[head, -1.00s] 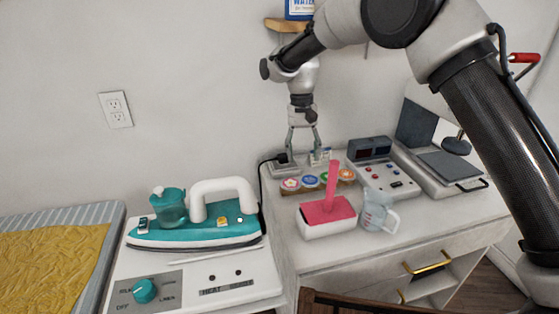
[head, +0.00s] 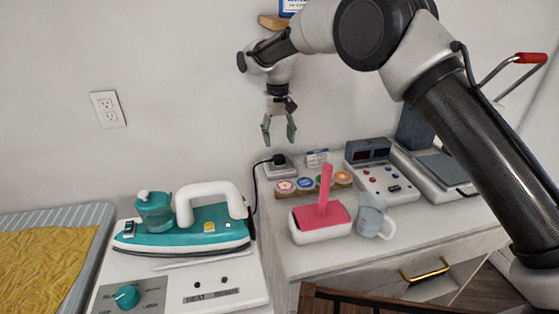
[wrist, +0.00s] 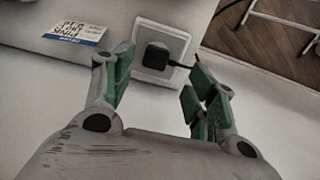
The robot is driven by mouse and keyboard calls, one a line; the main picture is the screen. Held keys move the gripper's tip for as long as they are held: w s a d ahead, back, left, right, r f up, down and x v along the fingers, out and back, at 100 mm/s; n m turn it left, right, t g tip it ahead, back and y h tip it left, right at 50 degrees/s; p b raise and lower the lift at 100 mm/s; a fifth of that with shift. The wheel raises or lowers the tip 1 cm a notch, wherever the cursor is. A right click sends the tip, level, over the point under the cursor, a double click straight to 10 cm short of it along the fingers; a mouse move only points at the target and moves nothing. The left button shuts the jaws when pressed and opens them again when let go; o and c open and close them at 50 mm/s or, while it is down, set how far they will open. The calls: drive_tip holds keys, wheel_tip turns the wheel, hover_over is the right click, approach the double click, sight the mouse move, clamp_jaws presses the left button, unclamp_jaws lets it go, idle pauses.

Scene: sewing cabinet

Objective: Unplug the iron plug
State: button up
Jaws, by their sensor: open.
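The black iron plug (head: 279,159) sits in a white socket box (head: 284,171) at the back left of the white cabinet top. Its black cord runs left and down towards the teal iron (head: 190,228). In the wrist view the plug (wrist: 156,56) is seated in the socket box (wrist: 176,42), between and beyond my fingers. My gripper (head: 279,131) is open and empty, pointing down above the plug with a gap. In the wrist view my gripper (wrist: 157,90) has its green-padded fingers spread on either side, not touching the plug.
Several coloured round lids (head: 308,183) stand just in front of the socket box. A pink-topped white box (head: 320,222), a clear jug (head: 373,217) and a control box with buttons (head: 385,183) are to the right. A small card (head: 317,157) stands behind. A wall outlet (head: 108,109) is empty.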

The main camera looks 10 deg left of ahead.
sight(279, 157)
drive_tip(key=f, duration=0.3)
drive_tip(key=w+f, duration=0.1)
drive_tip(key=f, duration=0.2)
drive_tip(key=shift+w+f, duration=0.15)
drive_tip(key=shift+f, duration=0.95)
clamp_jaws()
drive_tip(key=shift+r, duration=3)
